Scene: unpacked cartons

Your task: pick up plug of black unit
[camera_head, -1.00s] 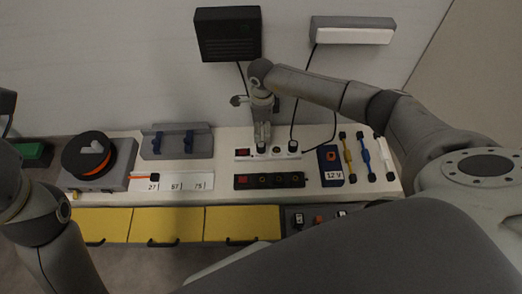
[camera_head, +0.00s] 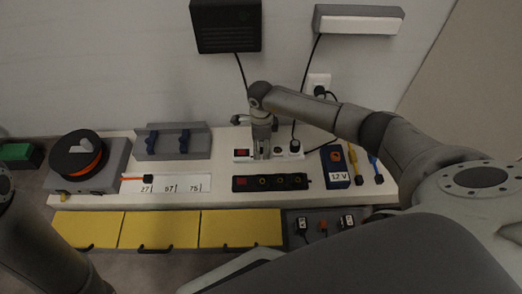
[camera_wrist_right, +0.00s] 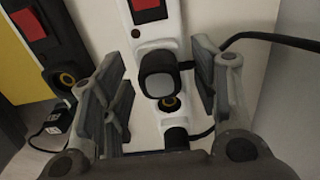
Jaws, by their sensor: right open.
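The black unit (camera_head: 226,25) hangs on the wall at the top, and its cord runs down behind my right gripper (camera_head: 262,153). In the right wrist view, a dark square plug (camera_wrist_right: 157,75) sits in the white power strip (camera_wrist_right: 145,45), with a black cord leading right. My right gripper (camera_wrist_right: 163,88) is open, its fingers on both sides of this plug. Whether they touch it cannot be told. In the head view the gripper hides the plug. Only part of my left arm shows at the left edge; its gripper is outside the picture.
A second plug (camera_wrist_right: 177,138) sits along the white strip beside the gripper. A black power strip (camera_head: 270,182) lies in front. A white unit (camera_head: 358,20) hangs on the wall above a wall outlet (camera_head: 318,84). A blue 12 V box (camera_head: 335,167) stands to the right.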

